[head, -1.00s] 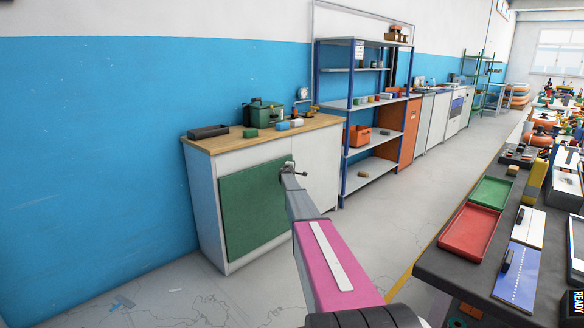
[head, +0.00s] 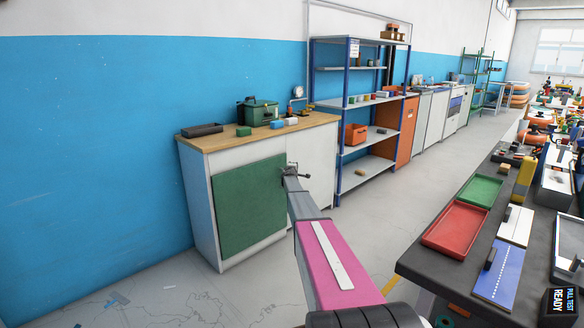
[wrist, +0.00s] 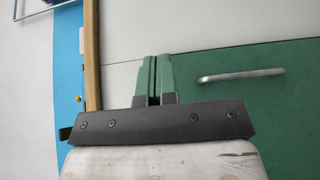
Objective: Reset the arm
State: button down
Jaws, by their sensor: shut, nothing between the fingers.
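My arm stretches forward in the head view, with its pink link low in the middle. My gripper (head: 294,171) is at its far end, in front of the low cabinet (head: 203,213) with the green door (head: 247,208). In the wrist view the green fingers of my gripper (wrist: 154,80) are together with nothing between them. The green door also shows there (wrist: 255,110), with a metal handle (wrist: 240,76) to the right of the fingers. I cannot tell how far the fingers are from the cabinet front. The door looks closed.
A wooden top (head: 210,141) on the cabinet carries a green case (head: 258,112) and small blocks. A blue-framed shelf (head: 341,130) stands behind it to the right. A dark workbench (head: 440,268) with a red tray (head: 456,229) is at the right.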

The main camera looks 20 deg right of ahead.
jog(key=s+a+f+m+g+h, duration=0.1)
jog(key=s+a+m+g, duration=0.2)
jog(key=s, duration=1)
jog(key=s+a+f+m+g+h, duration=0.15)
jog(key=s+m, duration=0.25)
jog(key=s, duration=0.8)
jog(key=s+a+f+m+g+y, duration=0.1)
jog(key=s+a+f+g+y, duration=0.1)
jog(key=s+a, duration=0.7)
jog(key=s+a+f+m+g+y, duration=0.2)
jog(key=s+a+g+y, duration=0.3)
jog(key=s, duration=1.8)
jog(key=s+a+f+m+g+y, duration=0.1)
jog(key=s+a+g+y, duration=0.3)
jog(key=s+a, duration=1)
jog(key=s+f, duration=0.1)
jog(key=s, duration=0.2)
jog(key=shift+a+m+y, duration=0.3)
jog(key=shift+m+y, duration=0.05)
jog(key=shift+m, duration=0.05)
